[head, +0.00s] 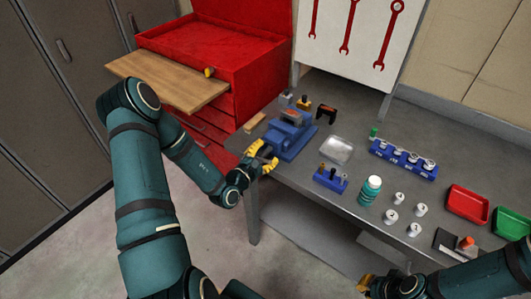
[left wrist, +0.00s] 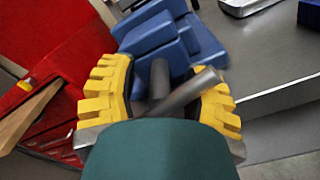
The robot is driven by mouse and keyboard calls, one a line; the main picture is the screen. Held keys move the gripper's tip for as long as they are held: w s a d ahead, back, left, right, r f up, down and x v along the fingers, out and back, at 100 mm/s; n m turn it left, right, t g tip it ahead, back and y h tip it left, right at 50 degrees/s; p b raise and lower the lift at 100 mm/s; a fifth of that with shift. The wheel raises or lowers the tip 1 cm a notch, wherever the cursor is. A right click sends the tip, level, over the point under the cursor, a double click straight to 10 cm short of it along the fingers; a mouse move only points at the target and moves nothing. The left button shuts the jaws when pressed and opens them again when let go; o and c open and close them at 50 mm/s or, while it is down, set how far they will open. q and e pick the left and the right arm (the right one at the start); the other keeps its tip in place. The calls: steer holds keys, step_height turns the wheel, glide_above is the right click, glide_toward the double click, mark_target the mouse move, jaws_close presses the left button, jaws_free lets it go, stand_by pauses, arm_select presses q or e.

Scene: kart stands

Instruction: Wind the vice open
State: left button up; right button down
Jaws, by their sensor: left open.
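The blue vice (head: 287,137) stands at the left end of the grey workbench, close to its front edge. In the left wrist view the vice (left wrist: 168,40) is straight ahead, with its grey screw and handle bar (left wrist: 188,92) pointing toward me. My left gripper (head: 262,157) is at the front of the vice; in the left wrist view its yellow fingers (left wrist: 162,100) are open on either side of the handle. I cannot tell whether they touch it. My right gripper (head: 365,284) is low at the bottom of the head view, away from the vice; its fingers are unclear.
A red tool chest (head: 240,75) with a wooden board (head: 170,80) is left of the workbench (head: 310,180). A metal tray (head: 337,150), a blue holder (head: 330,180), a blue rack (head: 403,159), a teal bottle (head: 370,191) and red (head: 468,203) and green (head: 512,224) bins stand right of the vice.

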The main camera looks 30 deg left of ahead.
arm_select(q)
jaws_close()
steer(key=shift+m, duration=2)
jaws_free()
